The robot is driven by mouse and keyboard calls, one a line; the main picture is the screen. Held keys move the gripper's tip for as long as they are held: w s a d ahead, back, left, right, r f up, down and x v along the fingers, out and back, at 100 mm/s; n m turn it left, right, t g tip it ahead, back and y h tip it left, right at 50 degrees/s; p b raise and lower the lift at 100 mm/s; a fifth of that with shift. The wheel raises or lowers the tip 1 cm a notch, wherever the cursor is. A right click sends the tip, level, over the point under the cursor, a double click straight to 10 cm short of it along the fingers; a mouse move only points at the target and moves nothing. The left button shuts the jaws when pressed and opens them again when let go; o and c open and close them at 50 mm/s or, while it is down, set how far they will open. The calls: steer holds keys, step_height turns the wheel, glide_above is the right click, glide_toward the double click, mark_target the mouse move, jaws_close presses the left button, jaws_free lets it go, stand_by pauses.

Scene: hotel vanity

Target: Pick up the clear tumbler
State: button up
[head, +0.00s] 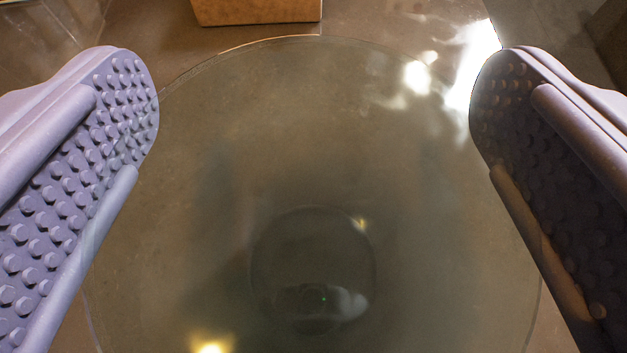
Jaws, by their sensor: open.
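The clear tumbler (312,160) fills the middle of the head view. It is a transparent, greyish round glass thing, seen very close, with its far rim curving across the upper part of the view. A smaller dark circle shows low in its middle. My gripper (314,105) is open, with one studded pad at the left and one at the right of the tumbler. The tumbler's left and right edges run close to the pads. I cannot tell whether either pad touches the glass. The tumbler's near edge is cut off at the bottom of the view.
A brown box-like block (257,10) stands just beyond the tumbler at the top, cut off by the frame. Bright light glints at the upper right. A brown-grey surface shows around the tumbler. Another faint clear shape is at the upper left.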

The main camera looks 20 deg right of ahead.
steer(key=c, duration=1.2)
steer(key=shift+o, duration=0.2)
steer(key=shift+r, duration=0.2)
